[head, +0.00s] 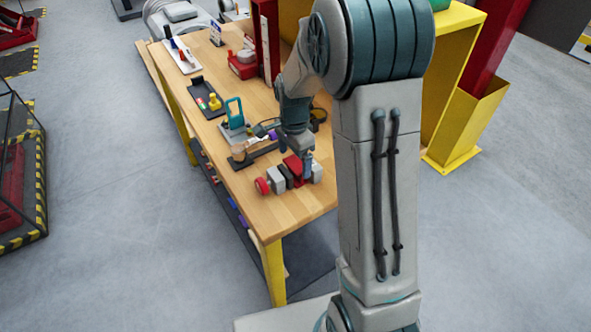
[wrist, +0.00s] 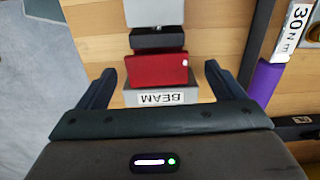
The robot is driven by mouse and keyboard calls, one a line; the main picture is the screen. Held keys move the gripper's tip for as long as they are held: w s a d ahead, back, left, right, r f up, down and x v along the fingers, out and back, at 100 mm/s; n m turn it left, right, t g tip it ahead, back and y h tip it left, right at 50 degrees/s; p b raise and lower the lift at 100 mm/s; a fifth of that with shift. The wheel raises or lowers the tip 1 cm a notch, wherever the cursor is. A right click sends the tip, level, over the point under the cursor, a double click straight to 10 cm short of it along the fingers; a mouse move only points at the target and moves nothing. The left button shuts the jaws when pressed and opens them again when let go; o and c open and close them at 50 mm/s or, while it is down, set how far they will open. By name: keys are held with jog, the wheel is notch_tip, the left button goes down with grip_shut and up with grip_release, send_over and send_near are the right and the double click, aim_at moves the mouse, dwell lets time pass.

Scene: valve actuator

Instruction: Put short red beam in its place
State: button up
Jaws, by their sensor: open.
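A short red beam (wrist: 156,70) lies between my open fingers in the wrist view, with a visible gap on each side. It sits between a black block (wrist: 157,38) and a grey block labelled BEAM (wrist: 165,98). In the head view the red beam (head: 293,167) is in the row of blocks at the near end of the workbench, partly hidden by my gripper (head: 305,165). My gripper (wrist: 159,76) points down over the row, open and empty. I cannot tell from these views whether the beam is seated in a slot.
A red round piece (head: 262,186) ends the row at left. Close behind are a teal-handled tool (head: 234,112) and a purple piece (wrist: 268,82) near a 30NE label (wrist: 293,30). The wooden benchtop (head: 245,203) is bare at its near left corner.

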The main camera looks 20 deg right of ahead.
aim_at(295, 164)
jog(key=shift+s+d+f+p, duration=0.1)
jog(key=shift+f+p, duration=0.25)
jog(key=shift+f, duration=1)
jog(key=shift+d+f+p, duration=0.1)
jog(key=shift+f+p, duration=0.25)
jog(key=shift+f, duration=0.95)
jog(key=shift+c, duration=0.3)
jog(key=c, duration=1.4)
jog(key=shift+r, duration=0.2)
notch_tip(295, 164, up, 9)
jog(key=shift+r+b, duration=0.1)
jog(key=shift+b, duration=0.75)
jog(key=shift+w+d+f+b, duration=0.1)
jog(key=shift+d+f+b, duration=0.05)
jog(key=shift+f+b, duration=0.4)
jog(key=shift+w+d+f+b, duration=0.1)
jog(key=shift+f+b, duration=0.25)
jog(key=shift+f, duration=0.25)
